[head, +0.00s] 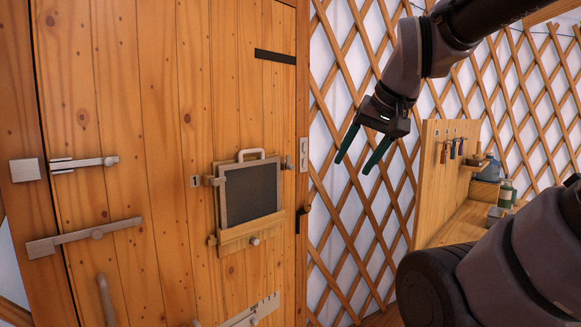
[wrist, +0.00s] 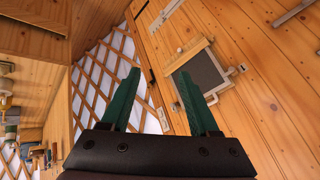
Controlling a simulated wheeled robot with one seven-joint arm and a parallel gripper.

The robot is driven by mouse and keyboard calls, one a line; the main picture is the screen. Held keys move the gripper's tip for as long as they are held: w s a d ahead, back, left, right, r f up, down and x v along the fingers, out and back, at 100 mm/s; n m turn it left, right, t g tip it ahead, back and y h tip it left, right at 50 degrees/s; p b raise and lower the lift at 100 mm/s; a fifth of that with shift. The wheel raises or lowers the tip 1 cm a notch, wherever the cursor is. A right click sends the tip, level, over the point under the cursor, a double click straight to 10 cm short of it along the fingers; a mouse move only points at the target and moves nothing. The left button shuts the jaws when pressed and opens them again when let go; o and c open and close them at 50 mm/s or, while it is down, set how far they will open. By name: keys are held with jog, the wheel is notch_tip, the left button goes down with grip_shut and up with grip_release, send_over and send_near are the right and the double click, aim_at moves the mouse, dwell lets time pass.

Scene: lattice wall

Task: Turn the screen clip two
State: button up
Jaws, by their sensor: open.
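The dark screen (head: 250,192) sits in a wooden frame with a pale handle on top, mounted on the plank door. A small metal clip (head: 213,181) is at its upper left side and another clip (head: 287,165) is at its upper right. I cannot tell which is clip two. The screen (wrist: 202,72) also shows in the wrist view, with a clip (wrist: 241,68) at its edge. My gripper (head: 354,166) is open and empty, its green fingers pointing down in front of the lattice, right of the screen and apart from it. It also shows in the wrist view (wrist: 158,73).
Metal latches (head: 85,163) and a bar (head: 85,237) are on the door's left. A knob (head: 254,241) sits on the wooden ledge below the screen. A workbench with a tool board (head: 440,165) and bottles (head: 506,194) stands at right by the lattice wall (head: 345,225).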

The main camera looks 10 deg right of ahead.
aim_at(293, 168)
dwell(0.4)
jog(key=w+d+r+n+t+h, duration=0.1)
jog(key=w+d+n+t+h, duration=0.3)
jog(key=w, duration=1.1)
jog(key=w+d+r+t+y, duration=0.15)
jog(key=w+d, duration=0.35)
jog(key=w, duration=1)
jog(key=w+f+n+t+y, duration=0.2)
jog(key=w+f+n, duration=0.2)
jog(key=w, duration=0.7)
jog(key=w+a+f+n+y, duration=0.2)
jog(key=w+f+n+y, duration=0.15)
jog(key=f, duration=0.25)
jog(key=w+a+f+n+y, duration=0.2)
jog(key=f+n+y, duration=0.1)
jog(key=f+y, duration=0.2)
jog(key=shift+m, duration=0.25)
jog(key=x, duration=1)
grip_shut()
